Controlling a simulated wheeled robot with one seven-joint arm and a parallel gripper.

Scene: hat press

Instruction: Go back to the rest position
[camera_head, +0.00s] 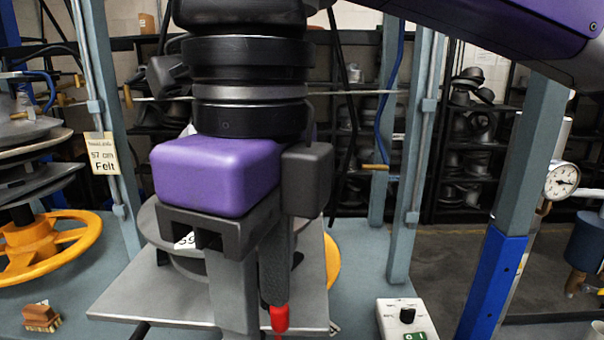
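My gripper (257,310) hangs in the middle of the camera_head view, pointing down, with a purple body and dark grey fingers. It is in front of a hat press with a flat grey plate (130,300) and a grey round part behind it. A red tip (279,319) shows right below the far finger; I cannot tell whether the fingers touch it. The arm hides much of the press's middle.
Blue-grey posts (405,150) stand on both sides of the press. An orange handwheel (35,247) is at left, with a wooden brush (41,317) below. A white control box (406,320) and a pressure gauge (562,181) are at right. Dark shelves (478,195) line the back.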

